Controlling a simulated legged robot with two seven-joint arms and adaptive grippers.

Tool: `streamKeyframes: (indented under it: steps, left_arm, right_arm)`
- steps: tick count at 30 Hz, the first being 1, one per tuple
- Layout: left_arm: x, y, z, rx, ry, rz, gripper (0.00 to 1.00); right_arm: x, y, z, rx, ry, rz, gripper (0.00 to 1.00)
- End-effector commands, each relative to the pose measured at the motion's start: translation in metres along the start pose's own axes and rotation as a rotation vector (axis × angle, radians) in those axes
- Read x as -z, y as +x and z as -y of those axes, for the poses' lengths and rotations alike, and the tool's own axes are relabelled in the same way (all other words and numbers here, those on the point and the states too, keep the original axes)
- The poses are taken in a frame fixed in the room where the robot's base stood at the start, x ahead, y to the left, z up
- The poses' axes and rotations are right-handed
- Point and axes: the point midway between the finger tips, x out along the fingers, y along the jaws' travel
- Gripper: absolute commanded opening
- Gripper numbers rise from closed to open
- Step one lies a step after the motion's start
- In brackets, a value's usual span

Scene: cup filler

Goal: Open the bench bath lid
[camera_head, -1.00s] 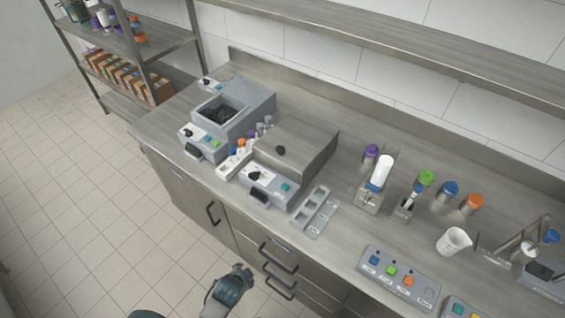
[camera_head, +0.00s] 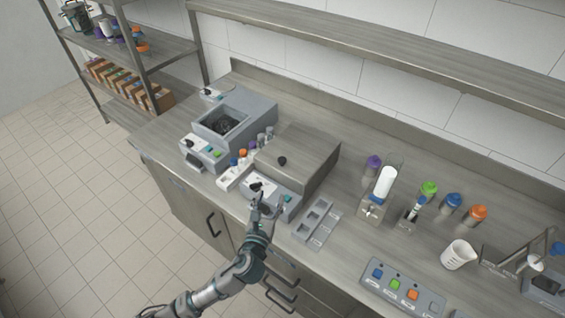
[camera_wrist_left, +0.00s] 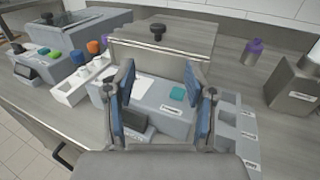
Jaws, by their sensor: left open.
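The bench bath (camera_head: 286,174) stands in the middle of the bench. Its flat metal lid (camera_head: 300,150) is down, with a black knob (camera_head: 282,161) on it. In the left wrist view the lid (camera_wrist_left: 180,38) and knob (camera_wrist_left: 158,28) show beyond my fingers. My left gripper (camera_head: 262,196) is over the bath's front control panel, short of the knob. In the left wrist view my left gripper (camera_wrist_left: 163,98) is open and empty, its fingers either side of the panel with its teal button (camera_wrist_left: 177,93). My right gripper is not in view.
An open-topped grey machine (camera_head: 222,122) stands to the left, with a rack of capped tubes (camera_head: 235,176) between. A grey slotted tray (camera_head: 316,222) is to the right. Bottles, a beaker (camera_head: 458,254) and a button panel (camera_head: 402,290) stand further right.

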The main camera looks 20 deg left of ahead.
Motion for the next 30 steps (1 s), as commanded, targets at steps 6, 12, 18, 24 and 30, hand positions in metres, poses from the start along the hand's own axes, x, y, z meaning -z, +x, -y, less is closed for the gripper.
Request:
streamKeyframes:
  steps: [6, 12, 18, 24, 30]
  left_arm:
    - [0.0, 0.049, 0.001, -0.004, -0.002, 0.0, 0.55]
    - [0.0, 0.097, 0.002, -0.004, -0.002, -0.001, 0.55]
    - [0.001, 0.135, 0.002, -0.003, -0.004, -0.002, 0.55]
    - [0.001, 0.153, 0.0, -0.002, -0.005, -0.003, 0.55]
    - [0.001, 0.156, 0.0, -0.002, -0.005, -0.003, 0.55]
  right_arm:
    - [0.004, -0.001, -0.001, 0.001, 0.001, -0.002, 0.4]
    - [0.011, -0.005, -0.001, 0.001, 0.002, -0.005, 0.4]
    - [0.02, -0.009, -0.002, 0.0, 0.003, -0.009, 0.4]
    - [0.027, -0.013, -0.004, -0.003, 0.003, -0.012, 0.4]
    - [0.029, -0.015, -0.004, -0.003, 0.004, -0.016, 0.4]
